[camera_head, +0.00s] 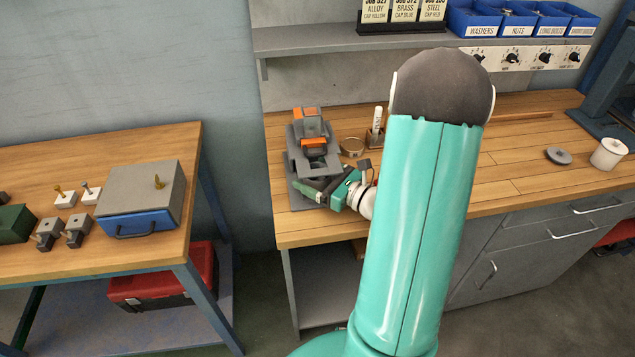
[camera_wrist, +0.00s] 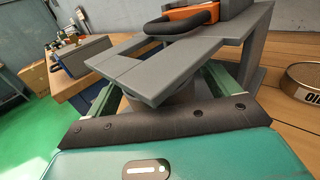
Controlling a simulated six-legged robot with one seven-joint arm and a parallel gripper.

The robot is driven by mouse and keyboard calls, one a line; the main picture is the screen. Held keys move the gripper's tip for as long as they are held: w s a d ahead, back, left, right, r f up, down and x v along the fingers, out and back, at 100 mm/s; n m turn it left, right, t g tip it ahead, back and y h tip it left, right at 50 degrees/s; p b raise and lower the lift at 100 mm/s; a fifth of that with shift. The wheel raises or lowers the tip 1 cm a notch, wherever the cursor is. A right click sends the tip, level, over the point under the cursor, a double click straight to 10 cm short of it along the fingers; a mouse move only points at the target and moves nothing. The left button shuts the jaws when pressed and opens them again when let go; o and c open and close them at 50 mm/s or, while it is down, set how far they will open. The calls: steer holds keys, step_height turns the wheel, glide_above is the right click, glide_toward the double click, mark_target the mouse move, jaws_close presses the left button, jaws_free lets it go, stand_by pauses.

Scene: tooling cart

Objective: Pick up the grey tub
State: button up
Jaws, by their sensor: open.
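A grey stand (camera_head: 300,163) with an orange-topped tool sits at the left end of the wooden bench; its grey plate (camera_wrist: 185,62) fills the middle of the wrist view. A grey rounded body, likely the grey tub (camera_wrist: 182,93), shows partly under this plate; the plate hides most of it. My gripper (camera_head: 318,190) is low at the front of the stand. In the wrist view its two green fingers are apart, one on each side of the grey body. I cannot tell whether they touch it.
A round tin (camera_wrist: 302,82) stands close right of the stand. The plate overhangs my fingers. A white pot (camera_head: 608,154) and a grey disc (camera_head: 558,156) are at the bench's right. A second table (camera_head: 60,165) stands left, across a gap.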

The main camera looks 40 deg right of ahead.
steer(key=c, duration=1.1)
steer(key=shift+r, duration=0.15)
